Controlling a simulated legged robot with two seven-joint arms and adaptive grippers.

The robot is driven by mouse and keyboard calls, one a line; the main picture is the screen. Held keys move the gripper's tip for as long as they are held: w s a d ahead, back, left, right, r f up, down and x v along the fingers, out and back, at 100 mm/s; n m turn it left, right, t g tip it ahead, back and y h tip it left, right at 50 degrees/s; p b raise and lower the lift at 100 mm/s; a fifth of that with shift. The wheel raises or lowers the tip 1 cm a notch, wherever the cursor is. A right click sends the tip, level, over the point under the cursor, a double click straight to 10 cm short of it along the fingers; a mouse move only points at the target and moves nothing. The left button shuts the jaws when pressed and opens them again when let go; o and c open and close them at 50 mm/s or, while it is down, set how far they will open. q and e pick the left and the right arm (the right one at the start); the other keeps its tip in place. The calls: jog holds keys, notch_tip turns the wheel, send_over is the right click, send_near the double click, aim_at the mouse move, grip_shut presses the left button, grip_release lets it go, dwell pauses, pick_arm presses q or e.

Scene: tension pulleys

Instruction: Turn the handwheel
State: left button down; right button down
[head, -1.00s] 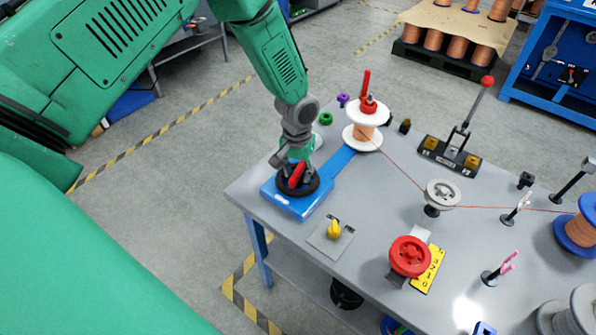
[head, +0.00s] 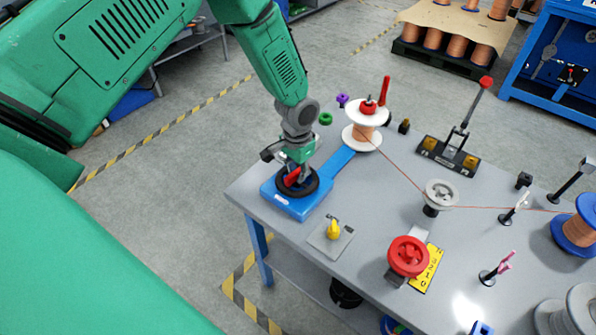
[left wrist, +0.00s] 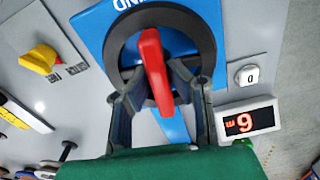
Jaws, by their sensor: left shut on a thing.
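The handwheel is a black ring (head: 312,190) with a red bar across it, on a blue base (head: 285,200) at the table's left corner. My left gripper (head: 296,176) comes down on it from above and is shut on the red bar. In the left wrist view the red bar (left wrist: 152,62) lies between the two dark fingers (left wrist: 157,100), and part of the black ring (left wrist: 112,48) shows behind them. My right gripper is in neither view.
A blue strip (head: 338,162) runs from the base to a white spool (head: 361,137) with copper wire. A yellow knob (head: 333,230) and red wheel (head: 408,256) stand nearby. In the wrist view, a display (left wrist: 247,122) shows a red 9 beside a white button (left wrist: 248,76).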

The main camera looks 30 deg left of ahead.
aim_at(297, 170)
pick_arm(q)
jog(key=shift+a, duration=0.1)
jog(key=c, duration=1.5)
grip_release()
jog(key=shift+c, duration=0.2)
jog(key=shift+r, duration=0.1)
jog(key=shift+r, duration=0.15)
notch_tip(297, 170, up, 12)
jog(key=shift+f, duration=0.25)
